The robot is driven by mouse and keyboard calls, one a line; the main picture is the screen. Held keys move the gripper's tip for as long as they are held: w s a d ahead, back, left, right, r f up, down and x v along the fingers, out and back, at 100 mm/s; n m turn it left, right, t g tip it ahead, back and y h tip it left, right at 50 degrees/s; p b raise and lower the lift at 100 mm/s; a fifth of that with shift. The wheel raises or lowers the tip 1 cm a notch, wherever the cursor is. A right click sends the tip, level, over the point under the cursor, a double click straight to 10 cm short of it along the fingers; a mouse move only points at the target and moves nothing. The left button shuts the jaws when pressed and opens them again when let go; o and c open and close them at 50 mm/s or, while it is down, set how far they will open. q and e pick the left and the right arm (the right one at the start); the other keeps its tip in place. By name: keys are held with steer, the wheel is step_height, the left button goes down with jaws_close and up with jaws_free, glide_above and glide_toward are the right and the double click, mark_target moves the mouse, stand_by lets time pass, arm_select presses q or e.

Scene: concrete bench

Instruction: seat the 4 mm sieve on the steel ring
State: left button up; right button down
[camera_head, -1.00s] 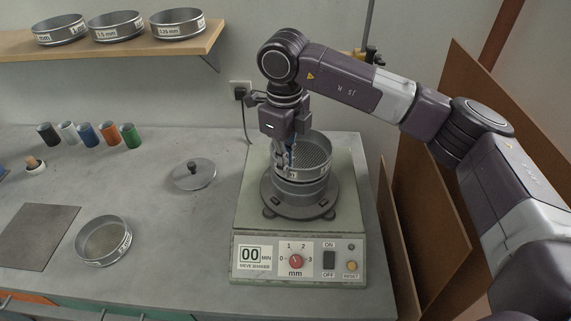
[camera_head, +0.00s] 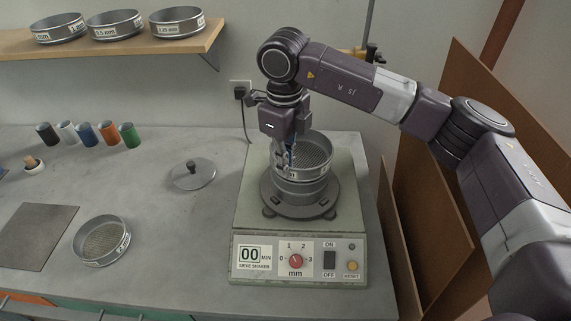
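A wire-mesh sieve (camera_head: 318,165) with a partly hidden white label is at the sieve shaker, directly over the steel ring (camera_head: 300,190). It looks roughly level; I cannot tell whether its lower edge is fully down on the ring. My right gripper (camera_head: 286,160) points down at the sieve's left wall, and its fingers are closed on the rim there. The fingers cover part of the label, so I cannot read the size. The ring sits on the shaker's dark round plate (camera_head: 331,205). My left gripper is not in view.
The shaker (camera_head: 245,215) stands at the bench's right side. A lid with a knob (camera_head: 193,176), another sieve (camera_head: 101,258), a dark mat (camera_head: 35,235) and several coloured cylinders (camera_head: 108,133) are to its left. A shelf (camera_head: 130,45) holds three sieves. Brown boards (camera_head: 430,220) lean at right.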

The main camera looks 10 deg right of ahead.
steer(key=shift+f+b, duration=0.35)
stand_by(0.4)
steer(key=c, duration=2.1)
jaws_free()
step_height(320, 180, up, 12)
steer(key=shift+a, duration=0.1)
